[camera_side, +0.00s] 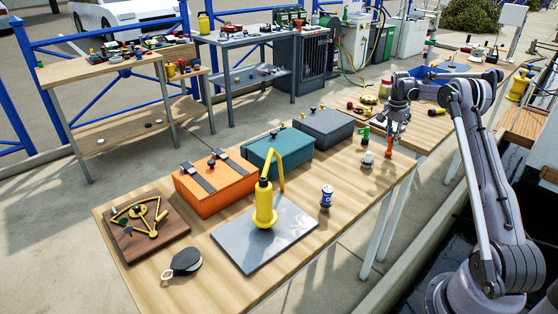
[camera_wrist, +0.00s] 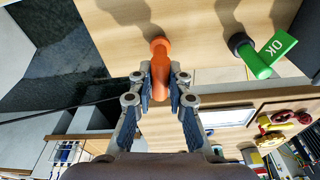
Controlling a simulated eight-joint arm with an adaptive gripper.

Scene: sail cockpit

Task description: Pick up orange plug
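The orange plug (camera_wrist: 161,48) is in the wrist view at upper centre, its tapered body reaching down between my two fingers. It also shows in the side view (camera_side: 389,145) as a small orange piece over the right end of the wooden table. My gripper (camera_wrist: 161,78) points at it, with one finger on each side. In the side view my gripper (camera_side: 393,124) is just above the plug. The fingers are very close to the plug's sides. I cannot tell whether the pads touch it.
A green plug (camera_wrist: 256,60) marked OK stands beside the orange one; a white-topped piece (camera_side: 367,158) is also near. The table (camera_side: 345,215) holds a blue can (camera_side: 327,196), a yellow pump (camera_side: 264,206) and orange (camera_side: 215,190), teal and grey boxes.

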